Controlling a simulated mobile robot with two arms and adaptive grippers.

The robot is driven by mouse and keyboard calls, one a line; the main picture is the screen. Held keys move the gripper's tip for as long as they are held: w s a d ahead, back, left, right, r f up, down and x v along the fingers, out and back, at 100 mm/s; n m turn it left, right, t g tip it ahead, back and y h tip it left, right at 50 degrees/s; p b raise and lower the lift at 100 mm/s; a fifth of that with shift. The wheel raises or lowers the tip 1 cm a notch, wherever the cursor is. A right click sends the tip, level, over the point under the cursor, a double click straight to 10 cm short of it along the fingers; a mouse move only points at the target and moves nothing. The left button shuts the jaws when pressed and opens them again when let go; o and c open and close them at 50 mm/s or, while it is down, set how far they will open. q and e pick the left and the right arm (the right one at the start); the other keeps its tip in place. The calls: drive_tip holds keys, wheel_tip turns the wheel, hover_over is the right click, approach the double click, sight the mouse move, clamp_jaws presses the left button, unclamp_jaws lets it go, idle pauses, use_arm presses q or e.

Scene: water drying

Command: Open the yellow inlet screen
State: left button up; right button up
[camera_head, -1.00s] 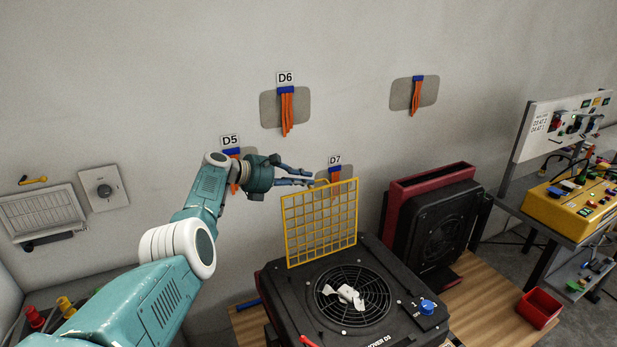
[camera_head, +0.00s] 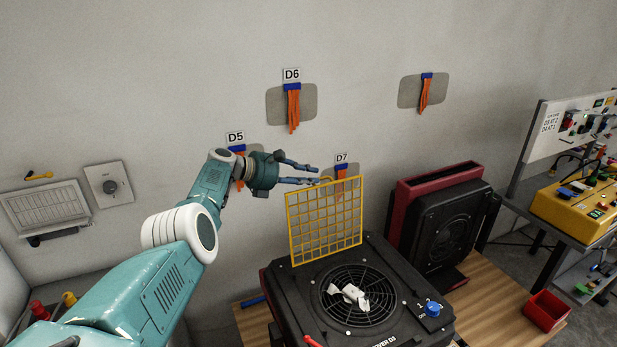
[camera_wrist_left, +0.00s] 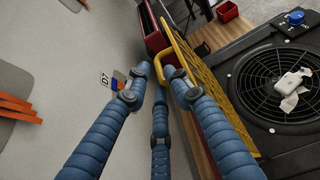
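The yellow inlet screen (camera_head: 325,221) is a square grid standing up, roughly vertical, at the back edge of the black dryer (camera_head: 385,270). Below it the dryer's round fan grille (camera_head: 358,295) is uncovered, with crumpled white scraps (camera_head: 350,294) on it. My left gripper (camera_head: 316,174) is open at the screen's top left, its fingers spread. In the left wrist view the screen's yellow handle loop (camera_wrist_left: 171,72) lies close to the fingertips (camera_wrist_left: 161,88); I cannot tell whether they touch it. My right gripper is not in view.
A second black and red dryer (camera_head: 440,225) stands to the right on the wooden bench (camera_head: 490,290). A red bin (camera_head: 546,308) sits at the bench's right end. Orange strips (camera_head: 293,108) hang on the wall behind. The space above the screen is clear.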

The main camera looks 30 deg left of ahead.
use_arm(q)
drive_tip(key=shift+s+f, duration=0.2)
drive_tip(key=shift+f, duration=0.6)
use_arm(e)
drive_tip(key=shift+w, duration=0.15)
use_arm(q)
drive_tip(key=r+v, duration=0.1)
drive_tip(key=v, duration=1.1)
drive_tip(key=shift+w+r, duration=0.2)
drive_tip(key=shift+w, duration=0.05)
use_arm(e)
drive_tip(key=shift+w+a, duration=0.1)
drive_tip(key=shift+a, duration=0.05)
use_arm(q)
drive_tip(key=shift+a, duration=0.15)
